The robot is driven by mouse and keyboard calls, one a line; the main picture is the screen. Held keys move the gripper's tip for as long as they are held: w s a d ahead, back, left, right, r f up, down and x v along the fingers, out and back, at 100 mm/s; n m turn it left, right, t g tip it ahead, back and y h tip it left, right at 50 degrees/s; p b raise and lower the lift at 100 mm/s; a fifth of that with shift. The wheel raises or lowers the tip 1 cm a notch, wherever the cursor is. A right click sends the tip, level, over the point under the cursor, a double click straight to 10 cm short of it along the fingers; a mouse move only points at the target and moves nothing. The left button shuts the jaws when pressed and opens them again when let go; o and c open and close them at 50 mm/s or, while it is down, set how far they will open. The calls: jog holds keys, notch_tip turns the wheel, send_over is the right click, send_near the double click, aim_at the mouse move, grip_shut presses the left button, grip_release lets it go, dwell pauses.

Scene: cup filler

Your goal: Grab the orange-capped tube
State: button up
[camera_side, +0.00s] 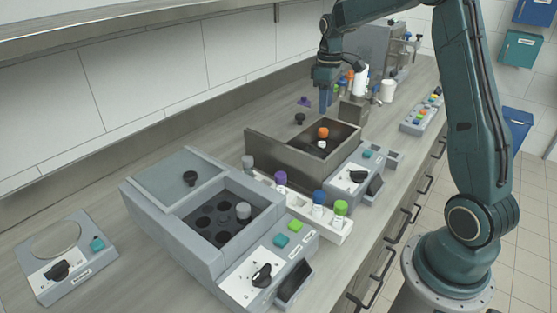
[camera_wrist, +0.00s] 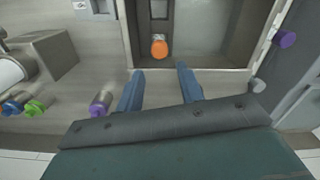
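The orange-capped tube (camera_side: 323,132) stands inside an open steel-walled box (camera_side: 285,150); mostly its cap shows. In the wrist view the orange cap (camera_wrist: 159,48) lies in the box's dark interior, beyond my fingertips and roughly centred between them. My gripper (camera_side: 324,108) points down above the back edge of the box in the side view. Its two blue fingers (camera_wrist: 160,78) are spread apart in the wrist view with nothing between them. The gripper is open and apart from the tube.
A white rack (camera_side: 325,228) with purple, blue and green caps stands in front of the box. A grey block unit (camera_side: 150,195) with round wells is at left. Loose caps, including a purple one (camera_wrist: 100,106), lie behind the box. Bottles and a white container (camera_side: 387,91) stand farther back.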

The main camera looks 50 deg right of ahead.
aim_at(324, 130)
jog(key=shift+f, duration=2.65)
jog(key=shift+f, duration=2.55)
jog(key=c, duration=0.7)
jog(key=shift+c, duration=0.2)
jog(key=shift+r, duration=0.1)
notch_tip(324, 130, up, 20)
